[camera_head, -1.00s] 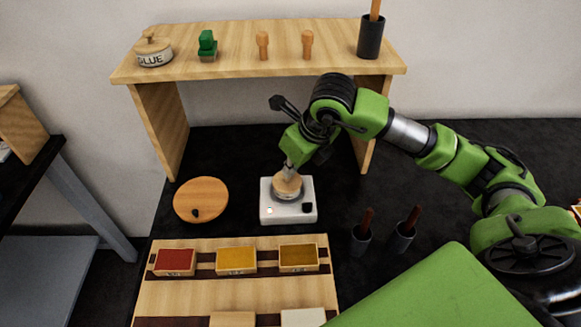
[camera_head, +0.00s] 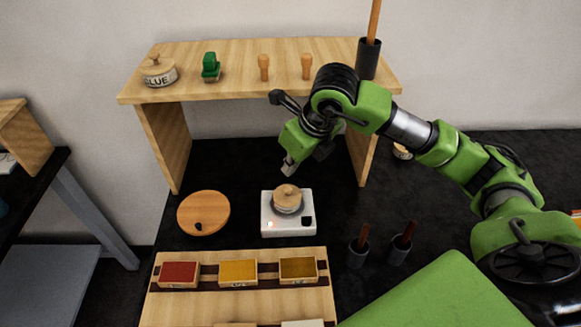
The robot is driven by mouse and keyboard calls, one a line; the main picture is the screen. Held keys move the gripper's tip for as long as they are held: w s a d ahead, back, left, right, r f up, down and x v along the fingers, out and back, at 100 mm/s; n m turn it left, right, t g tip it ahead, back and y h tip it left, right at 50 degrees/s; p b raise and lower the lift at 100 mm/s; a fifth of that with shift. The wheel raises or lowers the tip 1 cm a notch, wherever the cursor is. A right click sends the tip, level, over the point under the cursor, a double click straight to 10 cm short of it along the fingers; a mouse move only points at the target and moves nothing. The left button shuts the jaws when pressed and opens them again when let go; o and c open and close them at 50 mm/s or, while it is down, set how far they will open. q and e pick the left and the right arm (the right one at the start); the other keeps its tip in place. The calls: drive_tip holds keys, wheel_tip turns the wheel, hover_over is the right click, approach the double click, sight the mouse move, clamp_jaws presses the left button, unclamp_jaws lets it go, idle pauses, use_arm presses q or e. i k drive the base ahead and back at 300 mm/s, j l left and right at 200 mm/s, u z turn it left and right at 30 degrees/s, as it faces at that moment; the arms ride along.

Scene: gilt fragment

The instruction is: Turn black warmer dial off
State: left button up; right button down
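The white warmer (camera_head: 289,228) stands on the black table with a small wood-lidded pot (camera_head: 288,199) on top. Its black dial (camera_head: 307,221) is on the front right of its top. A small reddish light (camera_head: 270,224) glows at its front left. My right gripper (camera_head: 289,169) is above and just behind the pot, apart from it and pointing down. Its fingertips are small here, and I cannot tell whether they are open or shut. My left gripper is not in view.
A wooden shelf (camera_head: 225,85) spans the back, holding a glue pot (camera_head: 158,72). A round wooden disc (camera_head: 203,213) lies left of the warmer. Two dark cups (camera_head: 359,252) (camera_head: 398,250) with handles stand to the right. A wooden tray (camera_head: 235,305) with colour boxes lies in front.

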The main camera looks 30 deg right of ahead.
sight(306, 220)
drive_tip(key=k, duration=2)
